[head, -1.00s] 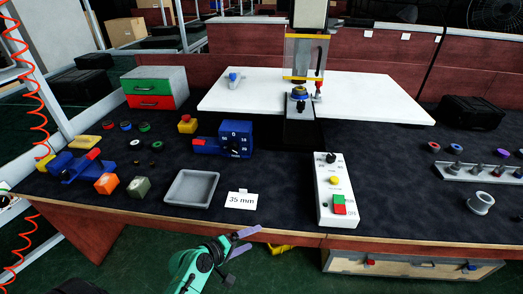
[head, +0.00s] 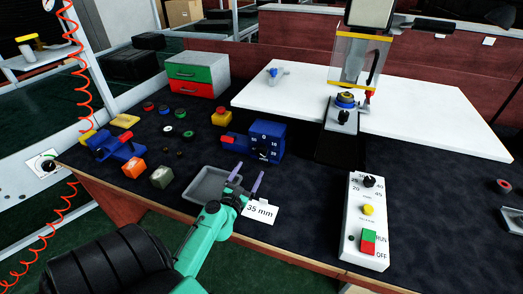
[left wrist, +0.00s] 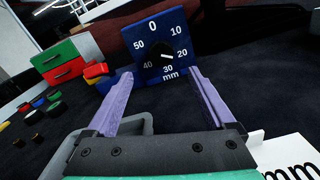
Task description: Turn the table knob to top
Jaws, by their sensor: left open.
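A blue dial block (head: 262,139) stands on the dark table, marked 0 to 50 mm with 0 at the top. Its black knob (left wrist: 168,50) faces me in the left wrist view, with a short white mark that seems to lie toward the 20 side. My left gripper (head: 248,181) is open and empty, with purple fingers pointing at the block. In the left wrist view the fingers (left wrist: 161,80) frame the lower part of the dial, apart from it. My right gripper is not in view.
A grey tray (head: 191,197) and a "35 mm" card (head: 263,211) lie by the left gripper. A white control panel (head: 354,216) with a black knob (head: 369,181) stands to the right. A red button (head: 221,115) stands behind the block's left side.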

